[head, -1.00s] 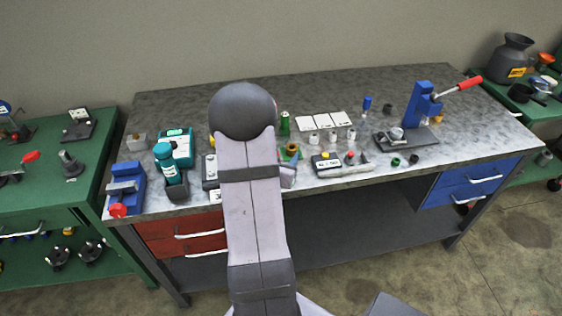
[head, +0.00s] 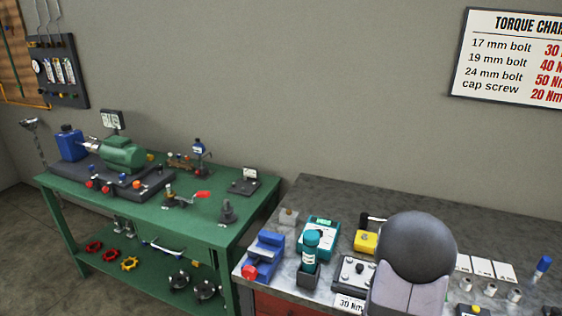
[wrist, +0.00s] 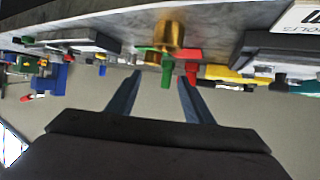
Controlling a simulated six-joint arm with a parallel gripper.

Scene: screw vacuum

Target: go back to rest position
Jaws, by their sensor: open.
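In the wrist view, my gripper (wrist: 158,98) is open with nothing between its two fingers. The picture appears upside down, with the bench top (wrist: 105,18) along its upper edge. A brass cylinder (wrist: 170,32), a green piece (wrist: 166,72) and a red piece (wrist: 191,70) show beyond the fingertips, apart from them as far as I can tell. In the head view, my arm stands at the lower right over the grey bench (head: 340,200), and its rounded dark joint hides part of the bench. My gripper is hidden there.
On the grey bench stand a blue vise (head: 266,254), a teal driver (head: 311,250) in a dark holder, a yellow block (head: 366,241) and white cards (head: 481,267). A green bench (head: 150,203) with a green motor (head: 123,153) is at left.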

